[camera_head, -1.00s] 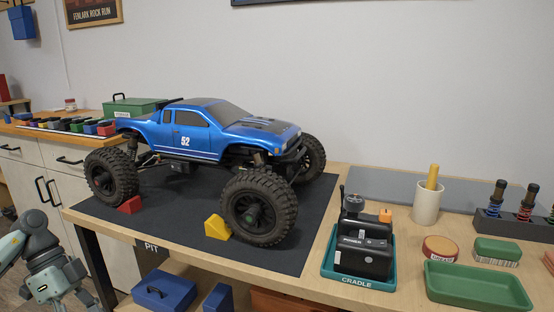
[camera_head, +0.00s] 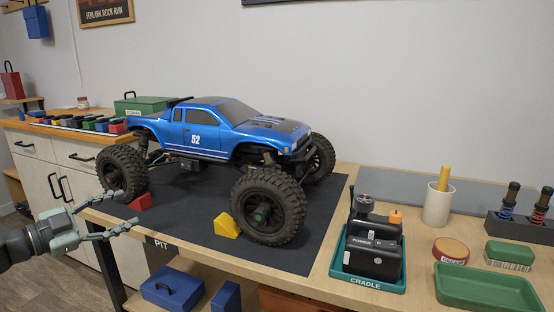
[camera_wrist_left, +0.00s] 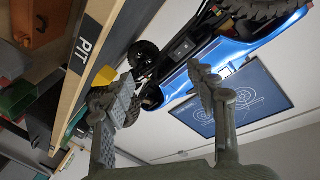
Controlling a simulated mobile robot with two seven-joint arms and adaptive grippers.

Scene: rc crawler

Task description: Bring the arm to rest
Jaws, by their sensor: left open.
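My left gripper (camera_head: 128,207) is at the lower left of the head view, its two fingers spread and pointing right, with nothing between them. It appears in front of the bench's left edge, below the crawler's left wheel; the exact gap is hard to tell. In the left wrist view the open fingers (camera_wrist_left: 163,82) frame the crawler, seen from below and tilted. The blue crawler (camera_head: 213,131), numbered 52, stands on the dark mat (camera_head: 190,222) with red (camera_head: 141,202) and yellow (camera_head: 226,226) wedges by its wheels. My right gripper does not show.
The wooden bench (camera_head: 315,290) carries a teal cradle (camera_head: 368,281) with a black device, a cup (camera_head: 438,205), and a green tray (camera_head: 487,292). A blue box (camera_head: 172,289) sits on the shelf below. A cabinet (camera_head: 50,180) stands behind at left. Floor is open at lower left.

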